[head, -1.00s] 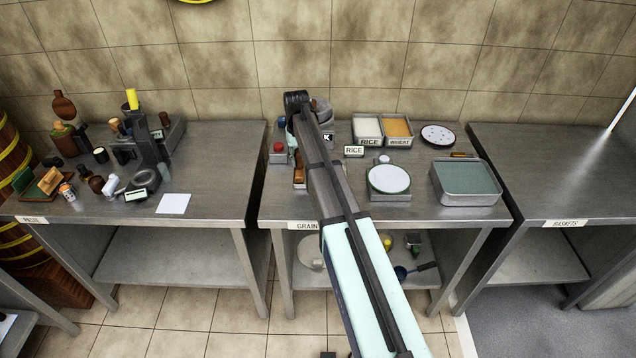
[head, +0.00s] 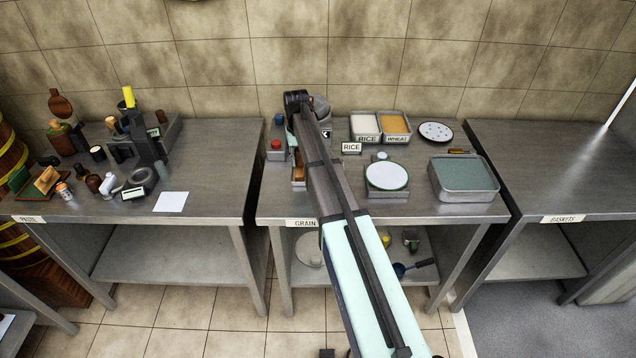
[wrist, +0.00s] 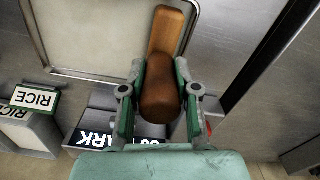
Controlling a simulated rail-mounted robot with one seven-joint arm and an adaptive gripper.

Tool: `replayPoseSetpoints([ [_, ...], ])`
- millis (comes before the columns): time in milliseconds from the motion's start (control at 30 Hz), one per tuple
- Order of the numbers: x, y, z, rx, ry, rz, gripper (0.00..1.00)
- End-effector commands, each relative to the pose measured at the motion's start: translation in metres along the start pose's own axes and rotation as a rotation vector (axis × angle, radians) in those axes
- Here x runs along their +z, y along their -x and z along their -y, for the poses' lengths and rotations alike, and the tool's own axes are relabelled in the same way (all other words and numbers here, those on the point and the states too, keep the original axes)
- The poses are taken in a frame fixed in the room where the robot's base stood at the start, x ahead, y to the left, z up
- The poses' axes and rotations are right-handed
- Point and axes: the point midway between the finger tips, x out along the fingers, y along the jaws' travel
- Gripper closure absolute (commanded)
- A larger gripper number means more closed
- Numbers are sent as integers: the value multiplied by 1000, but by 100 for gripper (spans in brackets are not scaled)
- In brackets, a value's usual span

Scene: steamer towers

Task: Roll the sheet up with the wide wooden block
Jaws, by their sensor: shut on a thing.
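A brown wooden block (wrist: 167,32), long with a rounded near end, is between the green-padded fingers of my gripper (wrist: 160,84) in the wrist view. My gripper is shut on it. The block's far end lies over a shallow metal-rimmed tray (wrist: 50,66) with a pale, flat inside. I cannot tell whether the block touches the tray. In the head view my arm covers most of the gripper, and a bit of brown (head: 298,173) shows beside the arm. A white sheet (head: 171,201) lies flat at the front of the left table.
RICE and WHEAT bins (head: 394,123), a round white plate (head: 387,176) on a scale and a tray with a grey-green inside (head: 465,175) stand right of my arm. The left table is crowded with tools and bottles. The right table (head: 550,170) is mostly clear.

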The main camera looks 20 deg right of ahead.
Motion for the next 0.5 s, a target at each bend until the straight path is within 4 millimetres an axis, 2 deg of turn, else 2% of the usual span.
replayPoseSetpoints([
  [233, 5, 2, -17, 0, 0, 0, 100],
  [500, 6, 2, -21, 0, 1, 0, 100],
])
